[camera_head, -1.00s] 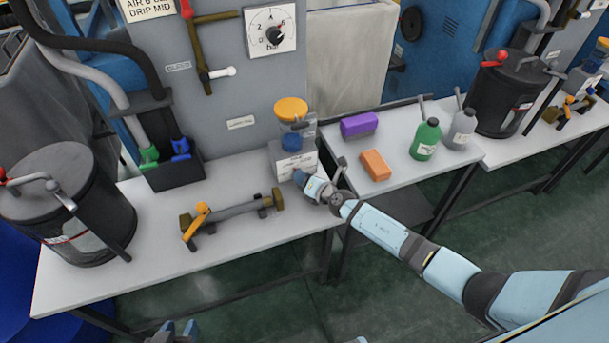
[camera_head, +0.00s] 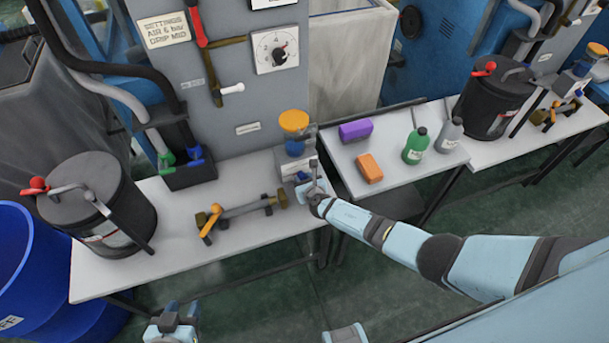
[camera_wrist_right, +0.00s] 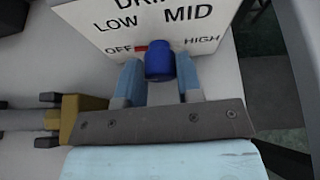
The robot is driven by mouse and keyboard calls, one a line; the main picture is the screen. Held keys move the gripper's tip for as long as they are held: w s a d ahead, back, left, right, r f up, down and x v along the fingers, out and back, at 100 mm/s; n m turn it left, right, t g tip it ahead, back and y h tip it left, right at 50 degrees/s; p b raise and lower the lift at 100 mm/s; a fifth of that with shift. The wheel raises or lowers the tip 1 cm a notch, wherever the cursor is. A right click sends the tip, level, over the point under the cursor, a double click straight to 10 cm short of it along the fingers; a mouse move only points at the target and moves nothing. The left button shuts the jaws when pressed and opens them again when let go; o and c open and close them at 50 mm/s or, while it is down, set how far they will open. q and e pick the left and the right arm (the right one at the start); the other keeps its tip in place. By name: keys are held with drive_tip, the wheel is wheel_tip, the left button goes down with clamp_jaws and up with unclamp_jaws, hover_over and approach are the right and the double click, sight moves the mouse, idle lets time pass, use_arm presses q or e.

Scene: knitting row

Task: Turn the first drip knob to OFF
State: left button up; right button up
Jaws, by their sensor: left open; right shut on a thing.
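The first drip unit is a pale box (camera_head: 291,163) with a blue bowl and an orange cap, at the right end of the near-left table. In the right wrist view its front panel (camera_wrist_right: 118,22) reads LOW, MID, OFF and HIGH. Its blue drip knob (camera_wrist_right: 160,62) sits low on the panel, with a red pointer (camera_wrist_right: 140,48) toward OFF. My right gripper (camera_wrist_right: 160,82) is shut on the knob, one finger on each side. It shows at the box in the head view (camera_head: 303,186). My left gripper (camera_head: 174,322) is open at the bottom edge, away from the table.
A brass-ended pipe fitting (camera_head: 243,211) with an orange lever lies left of the unit. A black pot (camera_head: 95,205) stands at the table's left. Purple (camera_head: 356,130) and orange (camera_head: 370,168) blocks and bottles stand on the table to the right. A gauge panel (camera_head: 277,50) rises behind.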

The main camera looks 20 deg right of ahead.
drive_tip(key=shift+a+n+h+p, duration=0.1)
drive_tip(key=shift+n+h+p, duration=0.2)
drive_tip(key=shift+n, duration=0.2)
idle(0.3)
drive_tip(key=o, duration=0.7)
drive_tip(key=shift+c, duration=0.2)
drive_tip(key=p+v, duration=0.4)
drive_tip(key=v, duration=0.2)
drive_tip(key=shift+s+r, duration=0.15)
drive_tip(key=shift+r, duration=0.1)
drive_tip(key=p+v, duration=0.1)
drive_tip(key=v, duration=0.6)
drive_tip(key=shift+s+p, duration=0.25)
drive_tip(key=shift+p, duration=0.05)
drive_tip(key=shift+a+f, duration=0.1)
